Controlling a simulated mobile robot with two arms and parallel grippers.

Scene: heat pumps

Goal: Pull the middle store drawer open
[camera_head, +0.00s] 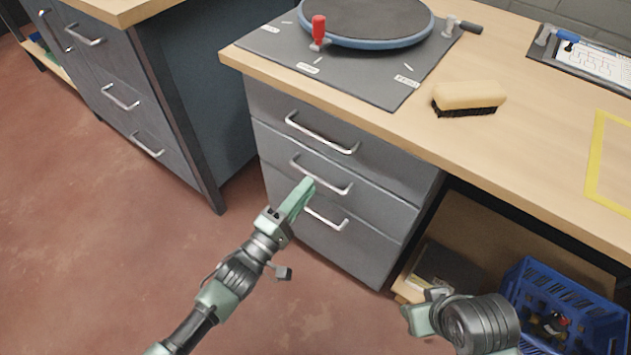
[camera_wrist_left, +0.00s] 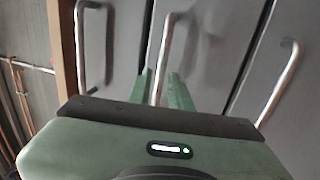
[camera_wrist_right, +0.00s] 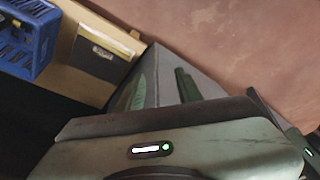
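The middle store drawer (camera_head: 280,176) is the second of three grey drawers under the wooden bench, and it looks shut. Its metal bar handle (camera_head: 335,187) also shows in the left wrist view (camera_wrist_left: 166,45). My left gripper (camera_head: 306,184) is at this handle. In the left wrist view its green fingers (camera_wrist_left: 161,88) are parted, one on each side of the bar, with a small gap showing; contact cannot be told. My right gripper (camera_wrist_right: 163,88) is open and empty, low in front of the bench.
The top drawer handle (camera_head: 322,133) and bottom drawer handle (camera_head: 326,218) lie close above and below. A blue crate (camera_head: 570,310) stands under the bench at right. A brush (camera_head: 468,97) and a round turntable (camera_head: 365,42) are on top. The floor before the drawers is clear.

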